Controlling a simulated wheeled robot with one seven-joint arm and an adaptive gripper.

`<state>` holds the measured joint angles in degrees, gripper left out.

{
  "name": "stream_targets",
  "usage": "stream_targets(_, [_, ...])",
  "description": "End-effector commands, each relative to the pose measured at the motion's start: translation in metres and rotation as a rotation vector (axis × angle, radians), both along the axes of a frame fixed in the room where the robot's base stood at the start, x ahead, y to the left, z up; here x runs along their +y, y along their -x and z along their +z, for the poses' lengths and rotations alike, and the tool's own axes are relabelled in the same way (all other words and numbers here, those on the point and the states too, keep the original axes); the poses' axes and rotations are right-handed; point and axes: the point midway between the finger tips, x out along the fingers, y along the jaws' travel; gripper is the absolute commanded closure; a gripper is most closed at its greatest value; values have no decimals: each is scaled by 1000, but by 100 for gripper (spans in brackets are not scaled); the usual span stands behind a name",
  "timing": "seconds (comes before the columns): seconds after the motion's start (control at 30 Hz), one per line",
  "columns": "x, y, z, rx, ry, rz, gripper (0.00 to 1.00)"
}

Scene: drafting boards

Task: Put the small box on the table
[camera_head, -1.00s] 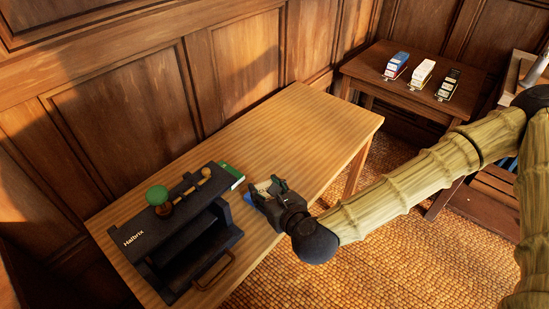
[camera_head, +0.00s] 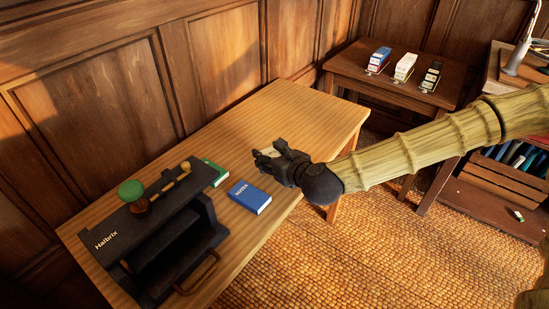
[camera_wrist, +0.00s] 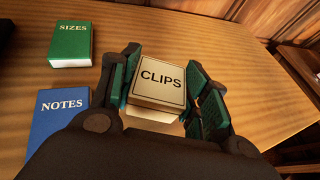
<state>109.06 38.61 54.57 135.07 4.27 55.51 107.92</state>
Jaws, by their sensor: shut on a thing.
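The small box is a cream box labelled CLIPS (camera_wrist: 161,78), seen in the wrist view between my gripper's two green-padded fingers. My gripper (camera_head: 268,152) is shut on it, over the right part of the light wooden table (camera_head: 315,115). In the head view only a pale bit of the box (camera_head: 268,152) shows at the fingertips. I cannot tell whether its underside touches the table top.
A blue NOTES book (camera_head: 249,196) and a green SIZES book (camera_head: 214,173) lie left of my gripper. A black Halbrix device (camera_head: 120,235) fills the table's left end. A darker side table (camera_head: 400,90) holds three small boxes.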

Motion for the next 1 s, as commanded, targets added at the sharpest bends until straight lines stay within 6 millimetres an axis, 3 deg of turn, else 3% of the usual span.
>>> stream_targets(0.1, [-6,-14,0,-2,-1,-1,79])
stream_targets(0.43, [-15,-35,-3,-2,0,-3,79])
stream_targets(0.67, [-13,-32,-36,1,0,1,79])
stream_targets(1.0, [-13,-33,-40,-1,0,0,79])
